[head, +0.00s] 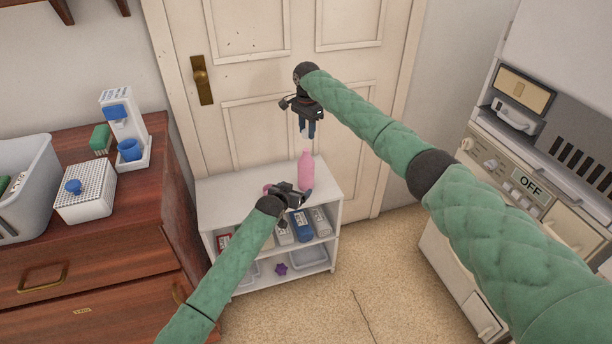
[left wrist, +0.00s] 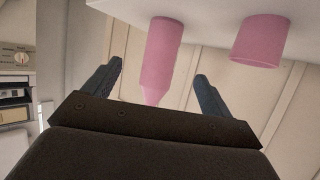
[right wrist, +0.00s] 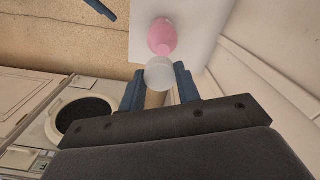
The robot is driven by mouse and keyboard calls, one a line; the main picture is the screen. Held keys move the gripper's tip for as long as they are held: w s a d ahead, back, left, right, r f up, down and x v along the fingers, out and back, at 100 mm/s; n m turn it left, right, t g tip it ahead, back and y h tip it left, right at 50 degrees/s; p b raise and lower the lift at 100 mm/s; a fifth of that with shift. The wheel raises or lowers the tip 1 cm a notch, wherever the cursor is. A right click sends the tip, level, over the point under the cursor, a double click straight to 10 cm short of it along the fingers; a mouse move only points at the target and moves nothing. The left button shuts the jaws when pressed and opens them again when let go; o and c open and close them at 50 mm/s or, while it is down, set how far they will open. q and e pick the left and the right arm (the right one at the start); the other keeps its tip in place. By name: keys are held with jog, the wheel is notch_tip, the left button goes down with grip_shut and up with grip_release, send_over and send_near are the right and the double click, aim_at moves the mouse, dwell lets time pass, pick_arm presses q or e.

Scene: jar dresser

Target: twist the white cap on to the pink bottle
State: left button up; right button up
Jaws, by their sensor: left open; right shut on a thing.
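The pink bottle (head: 305,168) stands upright on the top of the white shelf unit (head: 327,186). In the left wrist view the bottle (left wrist: 161,55) shows upside down, between the spread fingers of my left gripper (left wrist: 158,71). My left gripper (head: 296,193) is open, low beside the bottle; I cannot tell whether either finger touches it. My right gripper (head: 306,122) is shut on the white cap (right wrist: 159,74) and holds it above the bottle, with a gap between. In the right wrist view the bottle (right wrist: 162,38) appears just beyond the cap.
A second pink object, like a cup (left wrist: 262,42), stands on the shelf top near the bottle, mostly hidden by my left gripper in the head view. A door (head: 260,90) is behind. A red-brown dresser (head: 150,200) is left, an appliance (head: 510,185) right.

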aim_at(306, 176)
pick_arm(q)
jog(key=shift+w+r, duration=0.3)
jog(key=shift+w, duration=0.25)
pick_arm(e)
jog(key=shift+w+a+r, duration=0.15)
jog(key=shift+w, duration=0.05)
pick_arm(q)
jog(key=shift+a, duration=0.1)
jog(key=x, duration=1.2)
jog(key=shift+c, duration=0.3)
jog(key=c, duration=1.4)
pick_arm(e)
jog(key=shift+f, duration=2.4)
jog(key=shift+f, duration=0.2)
